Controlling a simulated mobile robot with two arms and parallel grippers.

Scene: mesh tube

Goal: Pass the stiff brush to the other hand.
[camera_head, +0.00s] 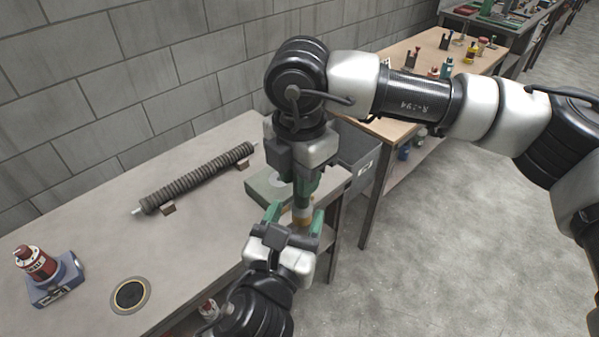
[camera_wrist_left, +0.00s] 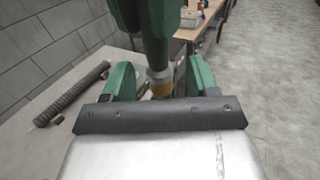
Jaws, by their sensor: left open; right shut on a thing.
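The stiff brush (camera_head: 302,214) hangs below my right gripper (camera_head: 305,188), which is shut on it. Only a short part with an orange-yellow band shows; the rest is hidden by the grippers. My left gripper (camera_head: 295,216) is open below, its green fingers on either side of the brush. In the left wrist view the brush (camera_wrist_left: 160,84) is between the open left fingers (camera_wrist_left: 160,78), with the right gripper (camera_wrist_left: 148,25) above it. I cannot tell whether the left fingers touch it.
A dark ridged tube (camera_head: 200,178) lies on small supports on the grey table (camera_head: 110,235). A grey-green block (camera_head: 268,188) is on the table behind the grippers. A red bottle on a blue base (camera_head: 45,272) and a round ring (camera_head: 130,294) are at left.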

